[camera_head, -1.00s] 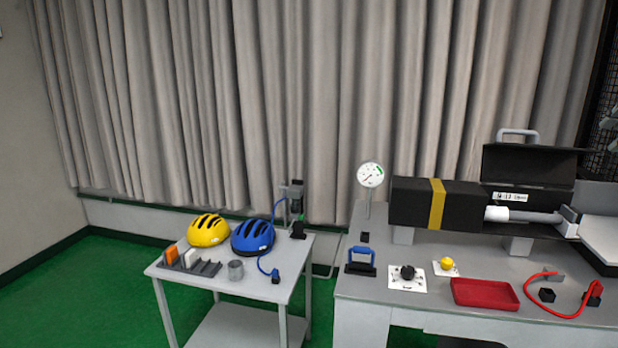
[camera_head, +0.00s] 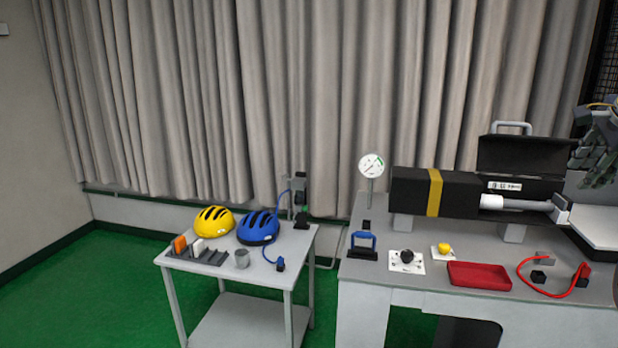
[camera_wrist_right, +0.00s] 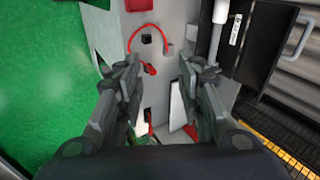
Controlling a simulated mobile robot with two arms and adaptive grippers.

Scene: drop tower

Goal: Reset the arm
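My right gripper (camera_head: 597,150) shows at the right edge of the head view, raised beside the open black lid of the long black box. In the right wrist view its two fingers (camera_wrist_right: 160,70) stand well apart with nothing between them, so it is open and empty. Below it lie the bench top, a red cable (camera_wrist_right: 133,30) and the black box (camera_wrist_right: 255,50). My left gripper and arm are not in view.
The bench (camera_head: 385,290) holds a long black box (camera_head: 400,190) with a white cylinder (camera_head: 510,203), a dial gauge (camera_head: 371,165), a red tray (camera_head: 480,275) and a red cable (camera_head: 545,291). A side table (camera_head: 215,268) carries yellow (camera_head: 214,220) and blue (camera_head: 257,228) helmets.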

